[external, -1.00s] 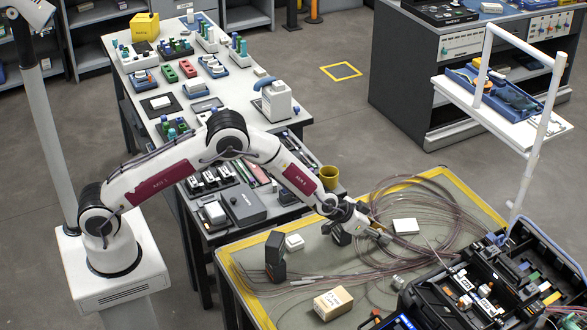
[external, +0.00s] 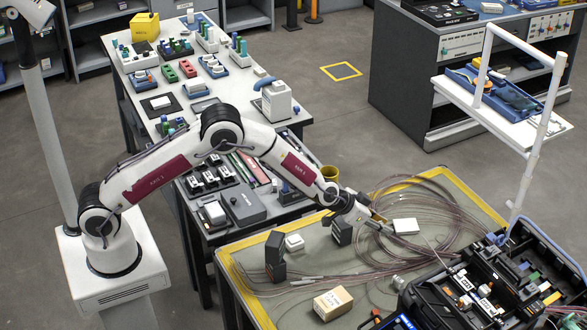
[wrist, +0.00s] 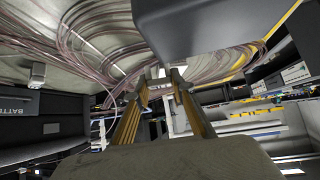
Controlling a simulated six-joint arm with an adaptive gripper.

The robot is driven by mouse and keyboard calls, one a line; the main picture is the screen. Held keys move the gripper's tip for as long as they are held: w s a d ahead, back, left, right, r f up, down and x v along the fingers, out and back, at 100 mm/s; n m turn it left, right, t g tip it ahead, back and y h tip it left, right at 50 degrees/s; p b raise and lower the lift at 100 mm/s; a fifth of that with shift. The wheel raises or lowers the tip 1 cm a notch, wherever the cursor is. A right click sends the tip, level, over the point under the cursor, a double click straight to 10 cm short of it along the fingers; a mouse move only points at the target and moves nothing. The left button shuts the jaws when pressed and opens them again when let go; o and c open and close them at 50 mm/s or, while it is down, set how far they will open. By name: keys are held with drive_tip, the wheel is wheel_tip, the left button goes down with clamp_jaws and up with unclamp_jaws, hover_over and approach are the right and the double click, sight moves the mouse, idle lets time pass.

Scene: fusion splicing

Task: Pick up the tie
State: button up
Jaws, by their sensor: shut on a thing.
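My gripper (external: 384,229) is above the work table beside the coiled cables (external: 440,215). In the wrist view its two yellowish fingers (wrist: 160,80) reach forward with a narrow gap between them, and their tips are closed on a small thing. I take this to be the tie (wrist: 157,73); it is mostly hidden by the fingertips and too small to make out clearly. The coil of thin reddish-brown cables also shows past the fingers in the wrist view (wrist: 85,40). I cannot tell whether the tie still touches the cables.
A white block (external: 406,226) lies just right of my gripper. Black blocks (external: 275,257), a small white box (external: 294,242) and a cardboard box (external: 333,303) stand on the mat. An open black case (external: 480,285) is at the right.

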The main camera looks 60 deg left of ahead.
drive_tip(key=shift+a+r, duration=0.15)
drive_tip(key=shift+a, duration=8.8)
